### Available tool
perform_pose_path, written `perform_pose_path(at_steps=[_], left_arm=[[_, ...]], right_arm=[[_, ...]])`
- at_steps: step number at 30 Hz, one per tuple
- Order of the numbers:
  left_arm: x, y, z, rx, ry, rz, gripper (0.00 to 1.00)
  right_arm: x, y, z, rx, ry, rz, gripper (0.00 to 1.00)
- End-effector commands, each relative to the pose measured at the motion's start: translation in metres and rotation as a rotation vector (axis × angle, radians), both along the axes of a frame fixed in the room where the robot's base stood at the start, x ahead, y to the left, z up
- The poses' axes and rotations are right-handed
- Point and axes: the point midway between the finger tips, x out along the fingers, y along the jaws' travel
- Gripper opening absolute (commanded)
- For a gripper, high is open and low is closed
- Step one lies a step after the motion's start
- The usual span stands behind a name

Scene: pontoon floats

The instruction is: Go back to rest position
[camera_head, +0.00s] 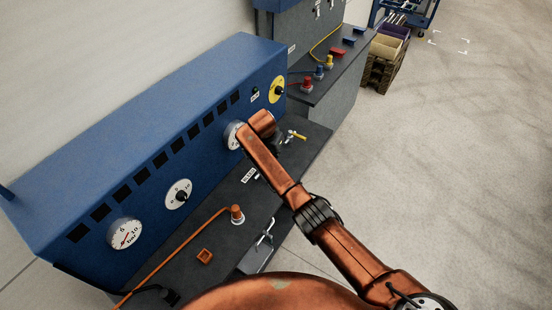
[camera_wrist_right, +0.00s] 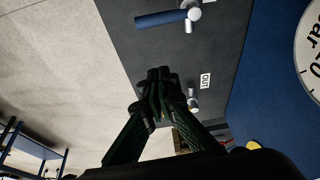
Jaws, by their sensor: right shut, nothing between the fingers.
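My right arm reaches in from the lower right of the head view and ends above the dark bench top (camera_head: 222,236) of the blue gauge panel. My left gripper is in neither view.
The blue panel (camera_head: 110,140) carries dials, including a pressure gauge (camera_head: 124,233), and stands close left of the arm. An orange hose fitting (camera_head: 237,214) sits on the bench. Beyond are a second bench (camera_head: 338,82) and a wooden pallet (camera_head: 378,75). The floor at right is clear.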

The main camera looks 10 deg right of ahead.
Motion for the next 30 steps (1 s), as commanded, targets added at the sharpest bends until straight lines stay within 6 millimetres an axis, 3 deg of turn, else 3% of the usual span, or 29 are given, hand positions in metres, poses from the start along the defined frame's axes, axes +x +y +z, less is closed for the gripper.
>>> perform_pose_path(at_steps=[6, 22, 26, 30], left_arm=[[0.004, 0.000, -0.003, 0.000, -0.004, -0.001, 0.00], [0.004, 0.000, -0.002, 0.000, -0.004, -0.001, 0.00], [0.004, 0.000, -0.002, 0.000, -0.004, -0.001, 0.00], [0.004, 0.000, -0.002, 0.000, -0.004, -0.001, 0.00]], right_arm=[[-0.003, 0.005, 0.014, 0.000, 0.000, 0.002, 0.00], [-0.004, 0.006, 0.014, 0.001, 0.000, 0.004, 0.00], [-0.013, -0.001, -0.005, 0.012, 0.012, 0.026, 0.00], [-0.043, -0.021, -0.052, 0.043, 0.035, 0.097, 0.00]])
